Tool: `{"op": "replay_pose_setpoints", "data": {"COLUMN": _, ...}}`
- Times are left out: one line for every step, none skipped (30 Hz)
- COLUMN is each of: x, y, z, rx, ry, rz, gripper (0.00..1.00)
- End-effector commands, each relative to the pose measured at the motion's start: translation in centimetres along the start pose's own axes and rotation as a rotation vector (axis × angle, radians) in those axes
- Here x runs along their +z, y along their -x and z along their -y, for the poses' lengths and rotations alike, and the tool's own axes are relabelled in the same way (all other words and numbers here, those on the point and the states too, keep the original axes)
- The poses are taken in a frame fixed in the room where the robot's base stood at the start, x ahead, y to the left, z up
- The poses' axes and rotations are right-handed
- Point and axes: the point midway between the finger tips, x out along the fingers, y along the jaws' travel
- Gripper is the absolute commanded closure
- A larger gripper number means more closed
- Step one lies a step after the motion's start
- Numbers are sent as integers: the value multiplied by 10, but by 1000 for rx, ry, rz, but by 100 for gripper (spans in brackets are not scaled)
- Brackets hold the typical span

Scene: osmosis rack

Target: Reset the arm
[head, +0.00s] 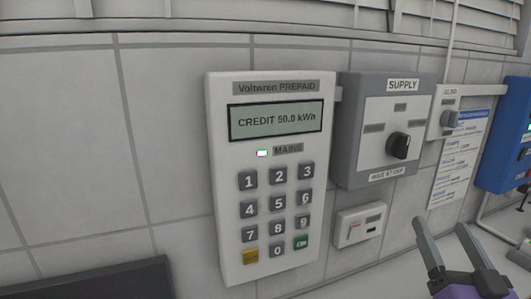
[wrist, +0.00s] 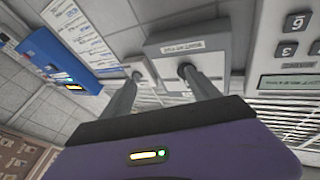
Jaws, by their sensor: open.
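My gripper (head: 448,235) shows at the lower right of the head view, with its two grey fingers apart and nothing between them. It also shows in the wrist view (wrist: 158,85), fingers spread and pointing toward the wall units. In the head view it is in front of the wall, below and right of the grey supply box (head: 388,165). The supply box has a black rotary knob (head: 398,146). The rest of my arm is mostly outside the head view.
A white prepaid meter (head: 230,200) with a keypad reads CREDIT 50.0 kWh; its MAINS light is lit. A small white socket unit (head: 360,224), an instruction sheet (head: 459,160) and a blue box (head: 503,140) are on the wall. A dark panel (head: 110,283) is at lower left. The tiled wall at left is bare.

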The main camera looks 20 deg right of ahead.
Motion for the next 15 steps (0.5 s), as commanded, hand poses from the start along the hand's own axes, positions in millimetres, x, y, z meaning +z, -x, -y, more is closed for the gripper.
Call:
{"op": "replay_pose_setpoints", "data": {"x": 15, "y": 17, "z": 7, "rx": -6, "ry": 7, "rz": 20, "gripper": 30}}
{"op": "replay_pose_setpoints", "data": {"x": 22, "y": 26, "z": 11, "rx": -10, "ry": 13, "rz": 26, "gripper": 30}}
{"op": "replay_pose_setpoints", "data": {"x": 30, "y": 38, "z": 16, "rx": -17, "ry": 19, "rz": 36, "gripper": 30}}
{"op": "replay_pose_setpoints", "data": {"x": 35, "y": 48, "z": 20, "rx": -21, "ry": 26, "rz": 43, "gripper": 30}}
{"op": "replay_pose_setpoints", "data": {"x": 41, "y": 57, "z": 24, "rx": -28, "ry": 31, "rz": 50, "gripper": 30}}
{"op": "replay_pose_setpoints", "data": {"x": 48, "y": 70, "z": 29, "rx": -38, "ry": 40, "rz": 61, "gripper": 30}}
{"op": "replay_pose_setpoints", "data": {"x": 53, "y": 80, "z": 33, "rx": -45, "ry": 44, "rz": 70, "gripper": 30}}
{"op": "replay_pose_setpoints", "data": {"x": 58, "y": 90, "z": 37, "rx": -54, "ry": 50, "rz": 80, "gripper": 30}}
{"op": "replay_pose_setpoints", "data": {"x": 64, "y": 103, "z": 42, "rx": -66, "ry": 57, "rz": 94, "gripper": 30}}
{"op": "replay_pose_setpoints", "data": {"x": 68, "y": 114, "z": 46, "rx": -76, "ry": 63, "rz": 104, "gripper": 30}}
{"op": "replay_pose_setpoints", "data": {"x": 72, "y": 124, "z": 50, "rx": -87, "ry": 66, "rz": 115, "gripper": 30}}
{"op": "replay_pose_setpoints", "data": {"x": 77, "y": 138, "z": 55, "rx": -102, "ry": 74, "rz": 132, "gripper": 30}}
{"op": "replay_pose_setpoints", "data": {"x": 81, "y": 149, "z": 58, "rx": -114, "ry": 79, "rz": 145, "gripper": 30}}
{"op": "replay_pose_setpoints", "data": {"x": 84, "y": 160, "z": 62, "rx": -126, "ry": 84, "rz": 158, "gripper": 30}}
{"op": "replay_pose_setpoints", "data": {"x": 88, "y": 174, "z": 67, "rx": -142, "ry": 90, "rz": 176, "gripper": 30}}
